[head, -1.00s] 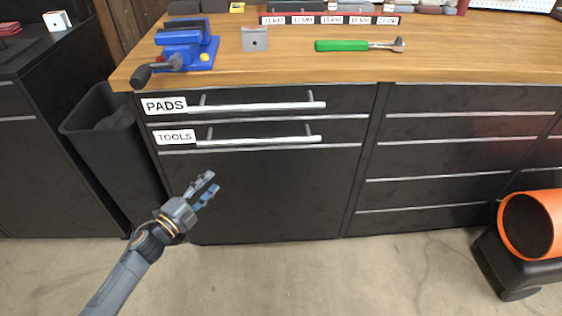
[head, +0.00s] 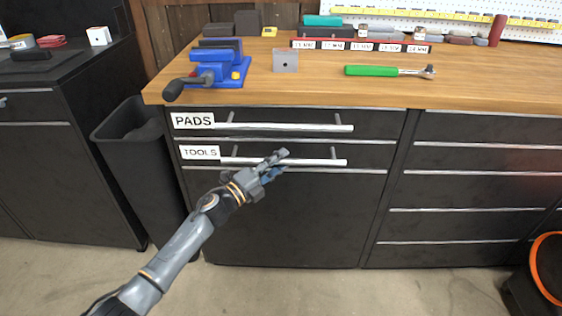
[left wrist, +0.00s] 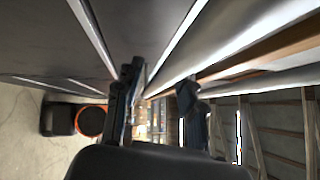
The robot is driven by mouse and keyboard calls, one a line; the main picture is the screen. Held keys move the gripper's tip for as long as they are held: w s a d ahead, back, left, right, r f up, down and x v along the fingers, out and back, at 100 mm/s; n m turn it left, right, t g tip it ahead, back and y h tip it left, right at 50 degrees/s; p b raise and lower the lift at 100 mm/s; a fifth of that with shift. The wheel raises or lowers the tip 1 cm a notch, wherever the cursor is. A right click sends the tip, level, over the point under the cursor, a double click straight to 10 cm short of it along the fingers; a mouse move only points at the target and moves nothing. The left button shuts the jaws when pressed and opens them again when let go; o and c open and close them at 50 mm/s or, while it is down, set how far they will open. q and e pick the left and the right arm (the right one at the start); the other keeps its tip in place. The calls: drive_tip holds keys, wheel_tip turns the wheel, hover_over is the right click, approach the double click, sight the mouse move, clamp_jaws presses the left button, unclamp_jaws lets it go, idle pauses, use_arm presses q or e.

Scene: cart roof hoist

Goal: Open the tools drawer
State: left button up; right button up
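The tools drawer (head: 366,157) is the second one down in the left column of the black workbench. It is closed, with a white TOOLS label (head: 200,152) and a long silver bar handle (head: 320,162). My left gripper (head: 284,162) is at the middle of this handle, its two fingers apart, one above and one below the bar in the head view. In the left wrist view the fingers (left wrist: 158,98) are also apart, with silver bars running towards the gap. Whether they touch the handle I cannot tell. My right gripper is out of view.
The closed PADS drawer (head: 380,124) with its handle (head: 290,127) is just above. A blue vise (head: 222,68) and a green-handled ratchet (head: 372,71) are on the wooden top. A dark bin (head: 130,135) stands left. The floor in front is clear.

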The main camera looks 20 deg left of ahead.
use_arm(q)
drive_tip(key=shift+w+d, duration=0.25)
drive_tip(key=shift+w, duration=0.15)
drive_tip(key=shift+c, duration=0.2)
drive_tip(key=c, duration=0.7)
clamp_jaws()
drive_tip(key=shift+s, duration=0.1)
